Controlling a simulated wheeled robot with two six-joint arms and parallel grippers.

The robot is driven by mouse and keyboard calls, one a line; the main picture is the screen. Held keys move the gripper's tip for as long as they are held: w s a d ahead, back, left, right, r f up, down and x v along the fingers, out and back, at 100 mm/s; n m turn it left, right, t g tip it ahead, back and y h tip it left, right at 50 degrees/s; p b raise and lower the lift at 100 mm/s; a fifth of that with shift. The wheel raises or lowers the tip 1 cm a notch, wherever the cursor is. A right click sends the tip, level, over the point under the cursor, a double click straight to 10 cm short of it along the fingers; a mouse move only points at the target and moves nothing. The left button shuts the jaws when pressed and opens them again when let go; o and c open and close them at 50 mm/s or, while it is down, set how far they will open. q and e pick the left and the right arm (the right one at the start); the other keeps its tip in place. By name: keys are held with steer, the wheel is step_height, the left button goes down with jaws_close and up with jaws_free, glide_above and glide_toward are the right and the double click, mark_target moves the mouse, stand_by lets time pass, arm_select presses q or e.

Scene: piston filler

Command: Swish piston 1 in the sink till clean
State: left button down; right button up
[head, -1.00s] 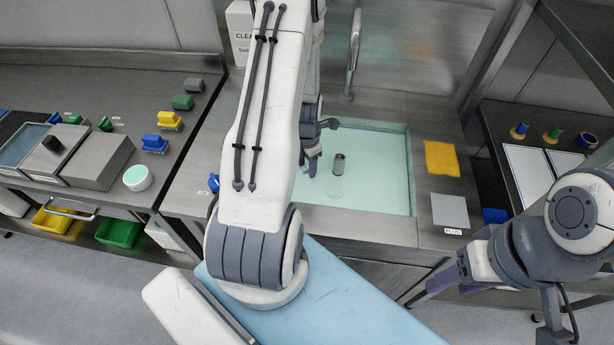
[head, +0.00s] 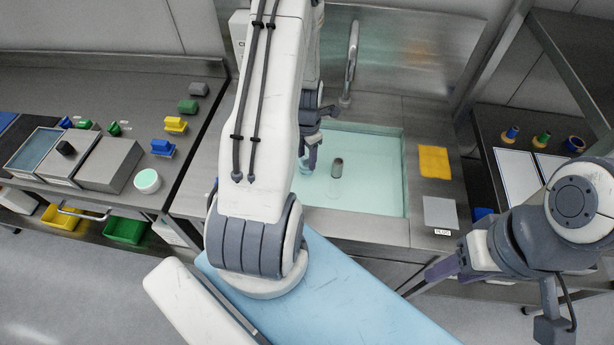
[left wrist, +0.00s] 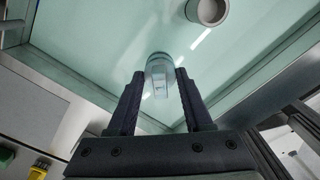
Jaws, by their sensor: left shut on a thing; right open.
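My left gripper (head: 309,163) reaches down into the left part of the sink (head: 385,190), which holds pale green water. In the left wrist view the gripper (left wrist: 160,82) is shut on a short, pale cylindrical piece (left wrist: 160,70), which I take to be piston 1. The piece looks tinted by the water. In the head view my own arm and fingers hide most of it. I cannot tell whether any soil is left on it. My right gripper (head: 432,280) is open and empty, in front of the sink counter at the right.
A tap (head: 350,65) rises behind. A yellow cloth (head: 434,162) and grey plate (head: 440,212) lie right of the basin.

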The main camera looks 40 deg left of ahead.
mark_target(307, 156)
arm_select(q)
steer(key=shift+r+p, duration=1.85)
steer(key=shift+r, duration=0.65)
steer(key=shift+r+p, duration=1.75)
steer(key=shift+r, duration=0.3)
steer(key=shift+f, duration=0.1)
